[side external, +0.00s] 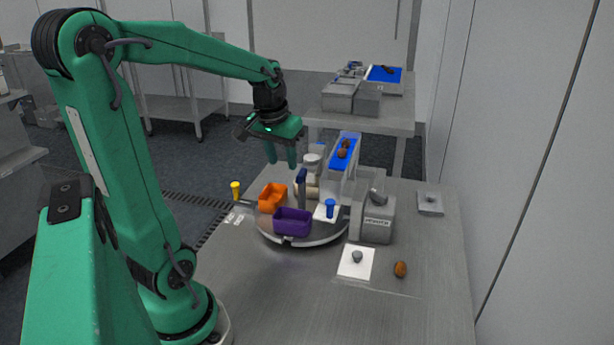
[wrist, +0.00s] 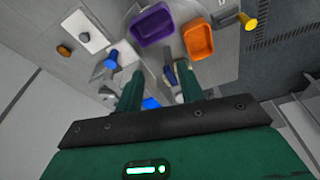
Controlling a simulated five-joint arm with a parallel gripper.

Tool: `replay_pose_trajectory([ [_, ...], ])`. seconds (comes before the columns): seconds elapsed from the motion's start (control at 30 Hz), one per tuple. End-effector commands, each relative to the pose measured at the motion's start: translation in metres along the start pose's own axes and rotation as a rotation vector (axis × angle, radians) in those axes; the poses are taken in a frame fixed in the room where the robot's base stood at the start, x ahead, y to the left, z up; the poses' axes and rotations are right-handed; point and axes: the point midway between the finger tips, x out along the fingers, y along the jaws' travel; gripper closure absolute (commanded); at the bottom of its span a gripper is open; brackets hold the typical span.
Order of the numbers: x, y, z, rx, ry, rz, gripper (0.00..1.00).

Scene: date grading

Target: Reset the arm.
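My gripper (side external: 282,165) hangs above the round turntable (side external: 297,241), over its far side. Its two green fingers are apart with nothing between them; the wrist view also shows the open gap (wrist: 160,73). On the turntable are an orange tray (side external: 268,207) and a purple tray (side external: 291,229). The trays also show in the wrist view, purple (wrist: 152,26) and orange (wrist: 198,39). A brown date (side external: 400,269) lies alone on the table at the front right. More dates (side external: 343,151) lie on a blue sloping strip (side external: 347,139) right of my gripper.
A blue peg (side external: 330,208) and a yellow peg (side external: 235,190) stand near the trays. A grey machine (side external: 372,222) stands right of the turntable. A white pad (side external: 357,270) with a small grey knob lies in front. The front of the metal table (side external: 310,300) is clear.

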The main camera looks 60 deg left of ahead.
Motion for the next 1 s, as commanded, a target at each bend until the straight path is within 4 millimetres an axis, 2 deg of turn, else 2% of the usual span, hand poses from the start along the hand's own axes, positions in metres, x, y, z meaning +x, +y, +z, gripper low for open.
replay_pose_trajectory([
  [0.03,-0.008,0.013,0.008,0.04,0.02,0.01,0.62],
  [0.2,-0.026,0.047,0.035,0.153,0.074,0.043,0.62],
  [0.5,-0.049,0.091,0.091,0.347,0.169,0.114,0.62],
  [0.7,-0.056,0.107,0.125,0.456,0.221,0.163,0.62],
  [0.8,-0.058,0.111,0.136,0.491,0.237,0.18,0.62],
  [1.0,-0.058,0.114,0.145,0.519,0.249,0.194,0.62],
])
